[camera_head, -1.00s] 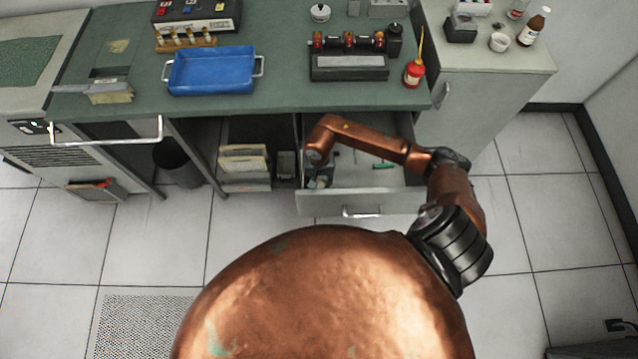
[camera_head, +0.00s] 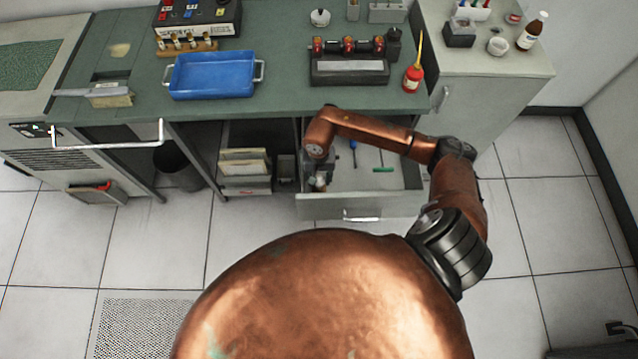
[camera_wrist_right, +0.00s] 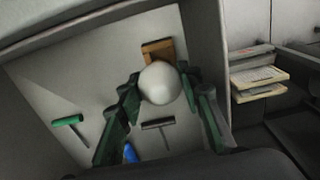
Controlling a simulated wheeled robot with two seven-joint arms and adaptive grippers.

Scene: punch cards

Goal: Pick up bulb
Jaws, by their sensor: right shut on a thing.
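The bulb (camera_wrist_right: 159,85) is a round white globe, seen in the right wrist view. My right gripper (camera_wrist_right: 160,76) has its green fingers on both sides of the globe and is shut on it. The bulb is over the open drawer (camera_head: 345,207), with the drawer floor behind it in the wrist view. How high it is above the floor is hard to tell. In the head view my right arm covers much of the gripper and bulb. My left gripper is not in view.
The drawer holds a green-handled tool (camera_wrist_right: 67,121), a grey T-shaped tool (camera_wrist_right: 158,124), a blue handle (camera_wrist_right: 129,153) and a wooden block (camera_wrist_right: 158,50). Drawer walls stand close around. Above is the green bench (camera_head: 285,100) with a blue tray (camera_head: 212,75) and red oil can (camera_head: 414,78).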

